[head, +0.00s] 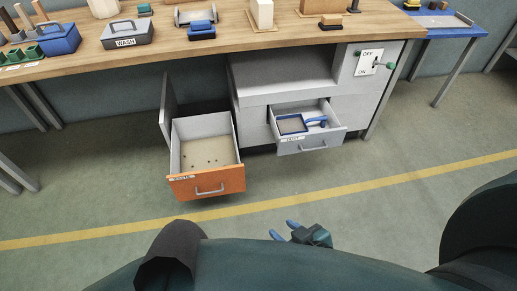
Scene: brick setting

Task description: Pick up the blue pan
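A blue-rimmed square pan (279,126) lies in the open grey drawer (312,146) under the bench. A blue handle-like piece (317,121) shows at its right; I cannot tell whether it is part of the pan. My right gripper (283,229) is near the bottom middle of the head view, well in front of the drawer. Its two blue fingertips stand apart with nothing between them. My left gripper is not in view.
An orange-fronted drawer (220,182) stands open to the left, with small dark specks on its floor. The wooden bench top (290,38) above holds boxes, a WASH box (126,36) and blocks. A switch panel (367,62) is at the right. The green floor in front is clear.

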